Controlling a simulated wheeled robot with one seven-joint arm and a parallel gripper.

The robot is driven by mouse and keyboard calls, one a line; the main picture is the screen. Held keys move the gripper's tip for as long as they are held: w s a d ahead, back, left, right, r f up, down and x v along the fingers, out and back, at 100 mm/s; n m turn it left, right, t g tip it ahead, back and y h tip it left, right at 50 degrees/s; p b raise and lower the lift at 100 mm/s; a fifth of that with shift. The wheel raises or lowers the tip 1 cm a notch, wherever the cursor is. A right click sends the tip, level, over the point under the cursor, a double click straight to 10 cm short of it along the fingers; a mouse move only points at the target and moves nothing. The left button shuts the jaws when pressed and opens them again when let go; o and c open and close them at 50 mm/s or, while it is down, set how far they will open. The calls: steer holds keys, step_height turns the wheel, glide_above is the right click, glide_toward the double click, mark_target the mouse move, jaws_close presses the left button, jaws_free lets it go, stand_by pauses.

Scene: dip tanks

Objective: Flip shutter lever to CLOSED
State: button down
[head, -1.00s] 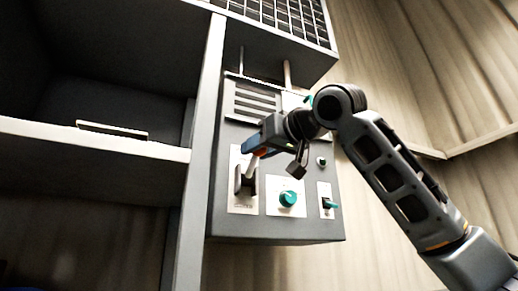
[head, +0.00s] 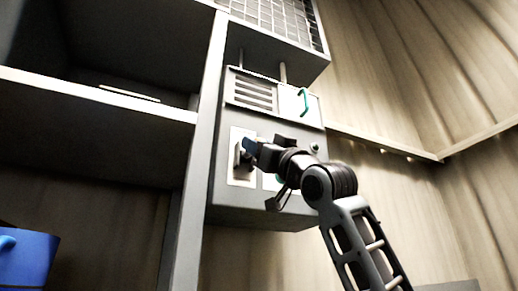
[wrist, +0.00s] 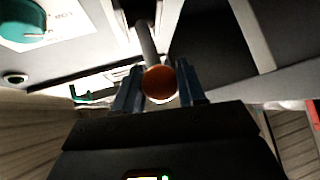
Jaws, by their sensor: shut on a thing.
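My gripper (wrist: 158,85) is shut on the knob, with one blue finger on each side. In the head view, my gripper (head: 249,147) is at the upper part of the white lever plate (head: 241,180), on the left of the grey control box (head: 228,205). The knob is hidden there, and I cannot read any OPEN or CLOSED marking.
A teal knob (wrist: 22,22) is beside the lever. A teal handle (head: 304,100) is higher on the box, right of the vent slots (head: 252,92). A grey post (head: 197,170) and shelf stand left. A blue container (head: 25,260) is at lower left.

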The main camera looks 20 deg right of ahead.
steer(key=shift+w+f+n+t+y, duration=0.15)
steer(key=shift+f+n+t+y, duration=0.2)
steer(key=shift+f, duration=0.25)
steer(key=shift+w+f+b, duration=0.2)
steer(key=shift+w+f, duration=0.2)
steer(key=shift+f, duration=0.35)
steer(key=shift+w+f+b, duration=0.15)
steer(key=shift+w+f, duration=0.25)
steer(key=shift+f, duration=0.35)
steer(key=c, duration=0.9)
jaws_free()
steer(key=shift+w, duration=0.15)
steer(key=shift+o, duration=1.1)
steer(key=shift+r, duration=0.1)
steer(key=shift+s, duration=0.2)
